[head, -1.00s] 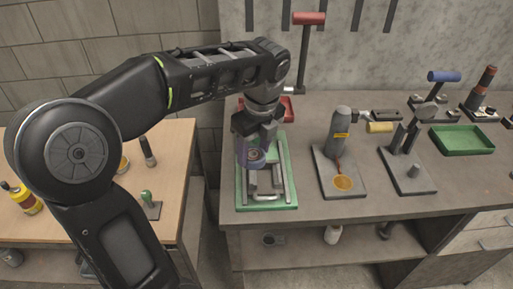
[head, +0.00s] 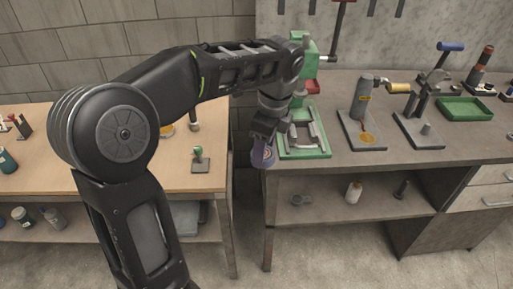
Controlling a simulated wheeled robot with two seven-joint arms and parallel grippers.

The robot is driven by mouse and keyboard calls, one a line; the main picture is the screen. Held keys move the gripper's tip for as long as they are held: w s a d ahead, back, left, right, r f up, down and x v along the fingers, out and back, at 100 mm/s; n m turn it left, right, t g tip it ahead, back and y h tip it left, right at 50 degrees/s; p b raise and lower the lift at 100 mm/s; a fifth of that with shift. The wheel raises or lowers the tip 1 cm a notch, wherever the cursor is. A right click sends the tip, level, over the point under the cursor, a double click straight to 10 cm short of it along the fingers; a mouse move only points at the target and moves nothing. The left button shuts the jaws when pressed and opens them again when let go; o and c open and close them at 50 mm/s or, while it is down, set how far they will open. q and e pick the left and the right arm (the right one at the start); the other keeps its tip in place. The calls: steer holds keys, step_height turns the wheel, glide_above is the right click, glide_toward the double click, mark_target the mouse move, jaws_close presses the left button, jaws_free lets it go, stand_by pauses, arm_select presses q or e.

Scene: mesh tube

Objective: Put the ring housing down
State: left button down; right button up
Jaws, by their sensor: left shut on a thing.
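My left gripper (head: 265,138) points down and is shut on a purple-blue round piece, which I take for the ring housing (head: 263,155). The gripper fingers hide its upper part. The piece hangs at the front left corner of the grey workbench (head: 330,172), just left of the green press base (head: 309,154). I see no contact between the piece and the bench, but the height is hard to tell. My right gripper is not in view.
A grey torch (head: 364,98) on a plate, a second fixture (head: 423,108) and a green tray (head: 465,110) stand to the right. A wooden table (head: 125,178) is left, across a narrow gap.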

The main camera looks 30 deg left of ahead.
arm_select(q)
steer(key=shift+w+d+f+n, duration=0.3)
steer(key=shift+d+f+n, duration=0.2)
steer(key=shift+n, duration=0.6)
steer(key=d+f+n, duration=0.3)
steer(key=f+n, duration=0.1)
steer(key=f, duration=0.4)
steer(key=w+d+f+n+g+h, duration=0.1)
steer(key=d+f+n, duration=0.2)
steer(key=f+n, duration=0.2)
steer(key=d+f+n, duration=0.4)
steer(key=f, duration=0.8)
steer(key=shift+w+n+h, duration=0.3)
steer(key=shift+w, duration=0.1)
steer(key=shift+f, duration=0.1)
